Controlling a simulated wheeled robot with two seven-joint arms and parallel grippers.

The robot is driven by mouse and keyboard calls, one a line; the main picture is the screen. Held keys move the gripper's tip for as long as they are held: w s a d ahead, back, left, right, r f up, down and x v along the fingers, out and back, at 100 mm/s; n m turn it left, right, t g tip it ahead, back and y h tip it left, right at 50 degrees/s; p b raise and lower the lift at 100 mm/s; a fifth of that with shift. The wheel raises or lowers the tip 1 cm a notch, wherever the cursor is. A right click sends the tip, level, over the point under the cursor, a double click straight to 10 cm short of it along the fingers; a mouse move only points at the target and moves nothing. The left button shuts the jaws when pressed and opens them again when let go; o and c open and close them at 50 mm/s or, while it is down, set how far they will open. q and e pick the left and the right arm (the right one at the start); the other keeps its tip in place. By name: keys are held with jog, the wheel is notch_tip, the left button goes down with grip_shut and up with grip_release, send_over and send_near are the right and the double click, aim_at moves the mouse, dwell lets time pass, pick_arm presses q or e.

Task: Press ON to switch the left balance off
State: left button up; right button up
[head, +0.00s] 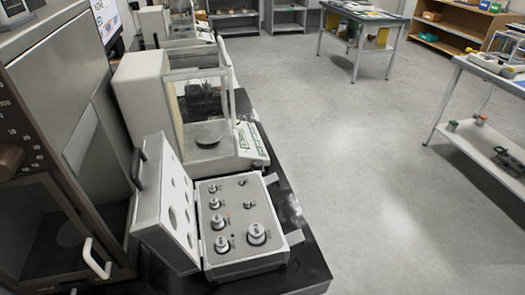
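A beige balance (140,97) with a glass draft shield stands on the dark table at the left of the head view. Its round grey pan (209,133) sits inside the shield and looks empty. Its control panel (250,143) faces right; the key labels and display are too small to read. A second, similar balance (152,24) stands farther back on the same side. I cannot tell from this view which one is the left balance. Neither of my grippers shows.
An open weight case (270,262) with several metal weights lies in front of the near balance on the dark table (312,262). A large grey oven-like cabinet (60,60) stands at the left. Open grey floor (345,160) fills the middle; other tables and shelves stand beyond.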

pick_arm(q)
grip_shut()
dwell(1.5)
